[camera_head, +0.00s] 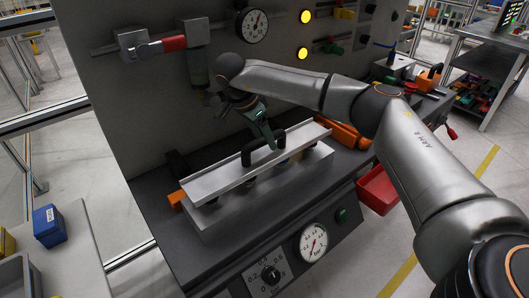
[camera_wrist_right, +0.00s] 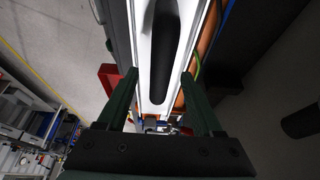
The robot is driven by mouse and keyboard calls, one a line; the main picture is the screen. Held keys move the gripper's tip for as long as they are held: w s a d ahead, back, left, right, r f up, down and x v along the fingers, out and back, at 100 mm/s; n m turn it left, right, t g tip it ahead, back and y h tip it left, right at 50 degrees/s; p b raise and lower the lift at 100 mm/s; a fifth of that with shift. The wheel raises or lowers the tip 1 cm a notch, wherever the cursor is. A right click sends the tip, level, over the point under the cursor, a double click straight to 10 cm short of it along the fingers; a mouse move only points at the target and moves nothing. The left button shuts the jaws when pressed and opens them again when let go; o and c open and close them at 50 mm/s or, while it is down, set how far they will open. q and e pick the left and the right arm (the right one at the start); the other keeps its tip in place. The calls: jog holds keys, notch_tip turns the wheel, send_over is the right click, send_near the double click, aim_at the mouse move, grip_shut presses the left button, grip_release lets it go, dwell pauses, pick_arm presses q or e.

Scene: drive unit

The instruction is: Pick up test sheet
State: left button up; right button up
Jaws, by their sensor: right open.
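The test sheet appears to be the long silver plate (camera_head: 222,177) with a black bar handle (camera_head: 248,155) on top. It lies along the dark bench, over a lower pale block. My right gripper (camera_head: 268,138) is at the handle, with its green fingers pointing down. In the right wrist view my right gripper (camera_wrist_right: 160,75) is open. The pale plate (camera_wrist_right: 144,70) and its dark handle (camera_wrist_right: 167,50) show between and beyond the fingers. I cannot tell whether the fingers touch the handle. My left gripper is not in view.
A dial gauge (camera_head: 253,25) and a red-handled valve (camera_head: 172,43) are on the grey panel behind. A pressure gauge (camera_head: 313,242) and a knob (camera_head: 270,275) are on the bench front. A red bin (camera_head: 378,190) is at the right. A blue box (camera_head: 48,226) stands at the left.

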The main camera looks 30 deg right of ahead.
jog(key=shift+f, duration=0.25)
dwell(0.4)
jog(key=shift+c, duration=0.3)
grip_shut()
dwell(1.0)
jog(key=shift+r, duration=0.1)
